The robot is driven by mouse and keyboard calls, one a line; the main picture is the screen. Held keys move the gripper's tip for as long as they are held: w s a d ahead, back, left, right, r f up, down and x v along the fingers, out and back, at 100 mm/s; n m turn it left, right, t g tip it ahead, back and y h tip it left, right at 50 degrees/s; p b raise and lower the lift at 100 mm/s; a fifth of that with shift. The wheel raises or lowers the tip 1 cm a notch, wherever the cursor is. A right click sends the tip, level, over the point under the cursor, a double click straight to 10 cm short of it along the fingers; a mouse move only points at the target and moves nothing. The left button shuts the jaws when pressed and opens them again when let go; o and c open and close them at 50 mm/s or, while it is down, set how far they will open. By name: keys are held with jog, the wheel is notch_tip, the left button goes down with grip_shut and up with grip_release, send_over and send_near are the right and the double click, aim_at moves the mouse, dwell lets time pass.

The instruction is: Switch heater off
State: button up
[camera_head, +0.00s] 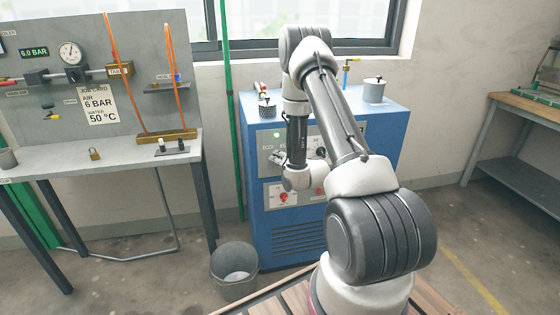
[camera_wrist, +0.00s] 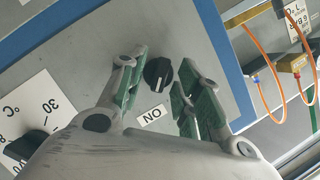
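The heater is a blue cabinet (camera_head: 252,222) with a grey front panel, below the window in the head view. In the wrist view, a black rotary switch (camera_wrist: 158,73) with a white pointer line sits on the grey panel. An "ON" label (camera_wrist: 152,115) is beside it, seen upside down. My gripper (camera_wrist: 163,80) is open, with one green-padded finger on each side of the switch; I cannot tell whether either finger touches it. In the head view my gripper (camera_head: 278,158) is at the panel's left part, and my arm covers much of the panel.
A temperature dial (camera_wrist: 25,150) is at the left in the wrist view. A grey bin (camera_head: 234,285) stands before the cabinet. A workbench (camera_head: 110,161) is at the left and another table (camera_head: 535,108) at the right.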

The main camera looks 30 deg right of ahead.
grip_shut()
jog(key=shift+n, duration=0.3)
jog(key=shift+w+a+r+n+g+h, duration=0.1)
jog(key=shift+a+n+g+h, duration=0.2)
jog(key=shift+n+h, duration=1.35)
jog(key=shift+w+a+f+n+g+h, duration=0.1)
jog(key=shift+n+g+h, duration=0.6)
jog(key=shift+n, duration=1.6)
jog(key=shift+w+a+r+n+g+h, duration=0.1)
jog(key=shift+a+n+h, duration=0.05)
jog(key=shift+n+h, duration=1.6)
jog(key=shift+n, duration=0.3)
grip_release()
